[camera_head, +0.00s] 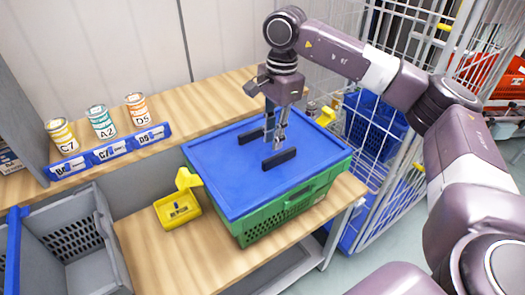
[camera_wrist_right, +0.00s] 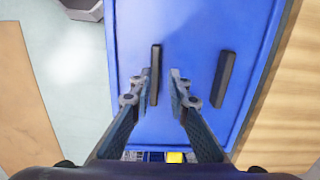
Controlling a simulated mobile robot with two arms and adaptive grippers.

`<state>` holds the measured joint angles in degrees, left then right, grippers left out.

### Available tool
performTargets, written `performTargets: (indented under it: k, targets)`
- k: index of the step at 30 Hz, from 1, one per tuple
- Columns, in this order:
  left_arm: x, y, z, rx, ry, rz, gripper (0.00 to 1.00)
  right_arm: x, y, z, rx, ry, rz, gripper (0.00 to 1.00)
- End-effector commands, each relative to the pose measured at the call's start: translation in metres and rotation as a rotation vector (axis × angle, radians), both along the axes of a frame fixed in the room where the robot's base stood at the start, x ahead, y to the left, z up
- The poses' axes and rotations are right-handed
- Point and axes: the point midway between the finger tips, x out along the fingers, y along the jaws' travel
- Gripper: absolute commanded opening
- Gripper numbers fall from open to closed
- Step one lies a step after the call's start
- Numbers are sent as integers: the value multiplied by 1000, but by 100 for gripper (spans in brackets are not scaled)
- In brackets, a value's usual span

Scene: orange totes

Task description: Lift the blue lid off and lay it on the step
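The blue lid (camera_head: 225,165) lies flat on top of a green crate (camera_head: 290,208) on the wooden bench. The lid has two black bar handles: a near one (camera_head: 279,159) and a far one (camera_head: 250,135), partly behind my fingers. My right gripper (camera_head: 277,140) points down over the lid's middle with its fingers apart. In the wrist view my right gripper (camera_wrist_right: 160,75) is open, and one black handle (camera_wrist_right: 155,75) shows between its fingertips, nearer the left one. The other handle (camera_wrist_right: 223,78) is right of the fingers. I cannot tell any contact. My left gripper is out of view.
A raised wooden step (camera_head: 205,103) runs behind the crate; its left part holds several labelled cans (camera_head: 101,121) and blue label holders. A yellow bin (camera_head: 178,208) and a grey crate (camera_head: 78,240) stand left of the green crate. A wire cage (camera_head: 385,150) is at right.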

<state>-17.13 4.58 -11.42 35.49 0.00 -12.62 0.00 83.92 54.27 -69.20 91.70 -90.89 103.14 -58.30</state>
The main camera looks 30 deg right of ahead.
Motion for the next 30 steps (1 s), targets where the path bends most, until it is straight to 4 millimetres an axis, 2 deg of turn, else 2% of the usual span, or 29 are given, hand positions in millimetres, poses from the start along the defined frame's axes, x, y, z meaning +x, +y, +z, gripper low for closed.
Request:
performTargets:
  k: [2,5,14,17,21,30]
  targets:
    - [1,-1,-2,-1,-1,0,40,-3,-18,4,-46,10,-11,16]
    - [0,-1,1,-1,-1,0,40,-5,-25,1,-65,18,-15,16]
    - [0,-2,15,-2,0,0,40,-6,-19,-32,-63,21,-12,16]
    - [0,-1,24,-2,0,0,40,-7,-15,-47,-63,21,-12,16]
    - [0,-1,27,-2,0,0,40,-6,-15,-66,-61,18,-14,16]
    - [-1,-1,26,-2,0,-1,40,-6,-15,-71,-60,16,-14,15]
